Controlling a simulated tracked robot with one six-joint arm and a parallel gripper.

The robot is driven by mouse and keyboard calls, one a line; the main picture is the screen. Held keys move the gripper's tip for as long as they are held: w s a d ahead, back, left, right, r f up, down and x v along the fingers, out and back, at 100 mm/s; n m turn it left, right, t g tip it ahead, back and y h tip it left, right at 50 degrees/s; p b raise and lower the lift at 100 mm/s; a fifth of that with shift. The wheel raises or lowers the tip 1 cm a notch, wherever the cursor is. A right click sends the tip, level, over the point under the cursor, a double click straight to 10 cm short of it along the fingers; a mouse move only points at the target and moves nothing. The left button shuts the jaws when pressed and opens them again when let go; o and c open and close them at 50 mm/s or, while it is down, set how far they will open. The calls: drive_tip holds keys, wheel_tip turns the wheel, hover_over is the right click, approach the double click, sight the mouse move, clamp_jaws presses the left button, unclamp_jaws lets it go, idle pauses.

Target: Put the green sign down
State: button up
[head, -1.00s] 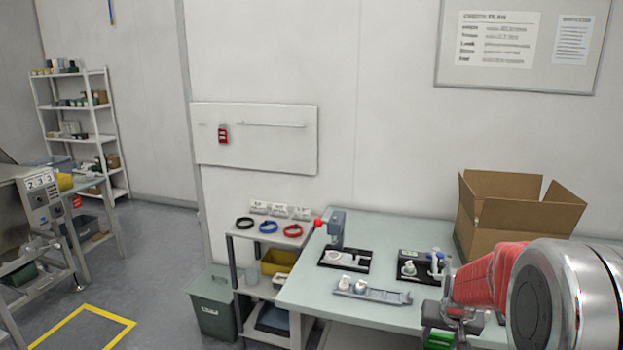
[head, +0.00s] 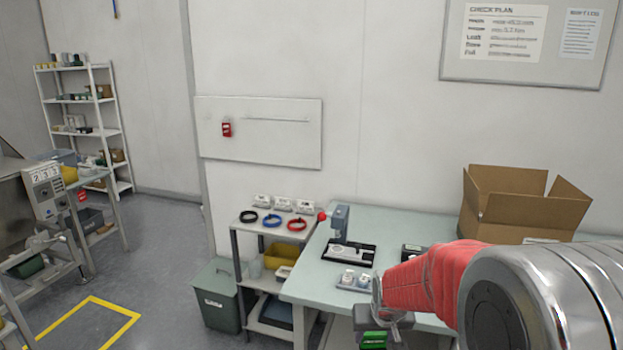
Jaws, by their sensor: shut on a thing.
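The green sign (head: 374,340) shows at the bottom of the head view, held under my gripper (head: 379,322). My gripper is shut on it, in front of the near edge of the pale green table (head: 317,285). Only the sign's upper part shows; the rest is cut off by the bottom of the picture. My red-sleeved arm hides the right part of the table.
A grey holder with two small white pieces (head: 352,279), a black tray (head: 349,251) and a press with a red knob (head: 337,222) stand on the table. An open carton (head: 485,227) is at the back right. A small shelf (head: 237,256) with colored rings and a green bin (head: 217,296) stand left.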

drive_tip(key=shift+d, duration=0.15)
drive_tip(key=d, duration=0.6)
drive_tip(key=shift+d, duration=0.4)
drive_tip(key=shift+s, duration=0.1)
